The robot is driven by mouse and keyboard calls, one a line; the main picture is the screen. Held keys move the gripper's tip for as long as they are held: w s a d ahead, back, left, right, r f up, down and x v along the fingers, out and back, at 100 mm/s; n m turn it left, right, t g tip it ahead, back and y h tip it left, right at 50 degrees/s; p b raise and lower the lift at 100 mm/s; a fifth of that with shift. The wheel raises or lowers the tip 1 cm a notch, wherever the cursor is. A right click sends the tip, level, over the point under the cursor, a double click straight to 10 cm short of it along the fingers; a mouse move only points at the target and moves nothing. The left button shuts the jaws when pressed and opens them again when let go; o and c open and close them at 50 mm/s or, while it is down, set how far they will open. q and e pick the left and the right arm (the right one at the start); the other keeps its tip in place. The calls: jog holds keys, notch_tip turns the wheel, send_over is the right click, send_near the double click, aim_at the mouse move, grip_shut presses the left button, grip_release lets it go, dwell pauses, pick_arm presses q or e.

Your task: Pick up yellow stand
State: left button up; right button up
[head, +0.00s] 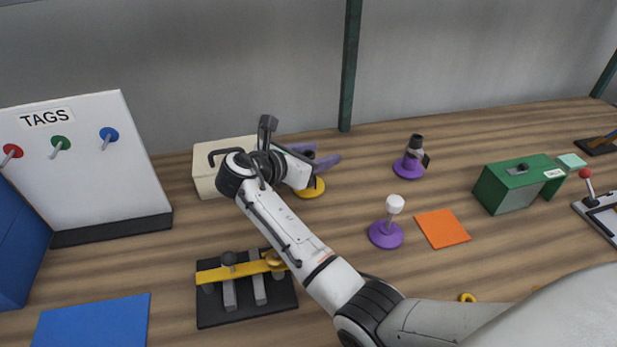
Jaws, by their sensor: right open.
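The yellow stand (312,190) shows as a round yellow base on the table, left of centre. My right wrist covers much of it, and its upper part is hidden. My right gripper (241,143) is open, with its dark fingers to the left of the yellow base, in front of a cream box. I see nothing between the fingers. A purple piece (322,162) shows just above the yellow base; I cannot tell whether it rests on the stand. My left gripper is not in view.
The cream box (205,176) stands behind my gripper. A black fixture with a yellow bar (215,275) lies below my forearm. Purple stands (386,235) (408,168) stand to the right, near an orange mat (442,228). A white TAGS board (90,185) is at left.

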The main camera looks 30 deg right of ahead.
jog(key=shift+r, duration=0.1)
grip_shut()
